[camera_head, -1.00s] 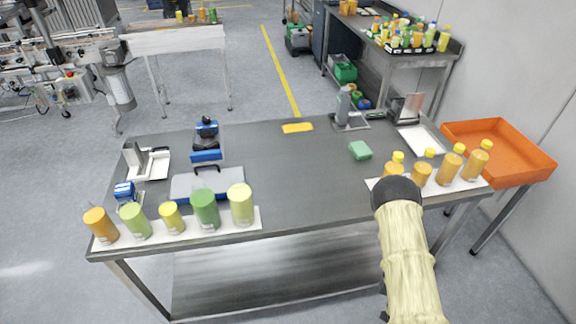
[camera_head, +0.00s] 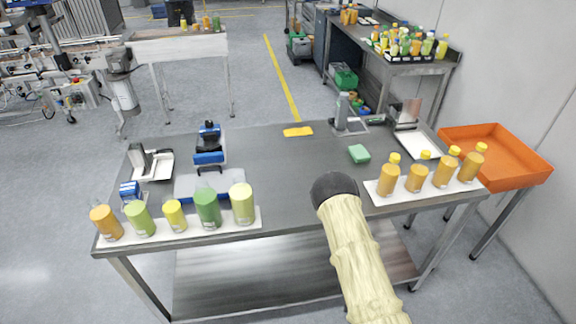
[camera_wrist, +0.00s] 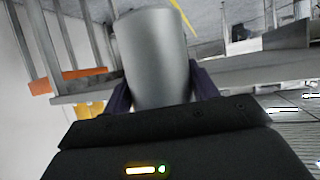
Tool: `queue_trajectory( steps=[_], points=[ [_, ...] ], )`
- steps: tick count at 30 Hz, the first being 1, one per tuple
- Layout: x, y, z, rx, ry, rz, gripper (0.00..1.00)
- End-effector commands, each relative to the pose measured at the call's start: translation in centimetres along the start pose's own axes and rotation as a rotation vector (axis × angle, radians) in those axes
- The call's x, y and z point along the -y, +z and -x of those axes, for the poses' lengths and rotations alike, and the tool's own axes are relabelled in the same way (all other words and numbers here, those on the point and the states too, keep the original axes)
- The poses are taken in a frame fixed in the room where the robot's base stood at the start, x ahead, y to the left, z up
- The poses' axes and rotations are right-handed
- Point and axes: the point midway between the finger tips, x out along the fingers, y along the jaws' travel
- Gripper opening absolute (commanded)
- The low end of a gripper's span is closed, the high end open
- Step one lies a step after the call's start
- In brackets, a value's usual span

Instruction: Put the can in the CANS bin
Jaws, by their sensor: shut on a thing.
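In the wrist view a plain grey metal can (camera_wrist: 152,55) stands up between the two dark fingers of my gripper (camera_wrist: 162,92), which is shut on it. The can's lower end is hidden behind the gripper body. In the head view my cream-sleeved arm with its black end covers the gripper and can, over the table's front edge. An orange bin (camera_head: 500,160) stands at the right end of the table and looks empty. No label reading CANS can be made out on it or elsewhere.
On the steel table (camera_head: 270,165), orange bottles (camera_head: 442,170) stand front right and several green, yellow and orange containers (camera_head: 207,208) front left. The table's middle is clear.

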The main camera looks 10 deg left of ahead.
Motion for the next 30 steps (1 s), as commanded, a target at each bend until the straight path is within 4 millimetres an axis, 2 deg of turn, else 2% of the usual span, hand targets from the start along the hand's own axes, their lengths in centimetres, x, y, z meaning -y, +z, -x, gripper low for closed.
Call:
queue_trajectory(
  steps=[7,10,19,30],
  points=[
    [0.2,-0.1,0.1,0.000,-0.003,0.001,0.36],
    [0.2,-0.7,0.3,0.000,-0.003,0.002,0.36],
    [-0.1,-5.0,2.4,0.000,0.001,0.000,0.36],
    [-0.1,-8.2,3.9,0.000,0.002,-0.001,0.36]
  ],
)
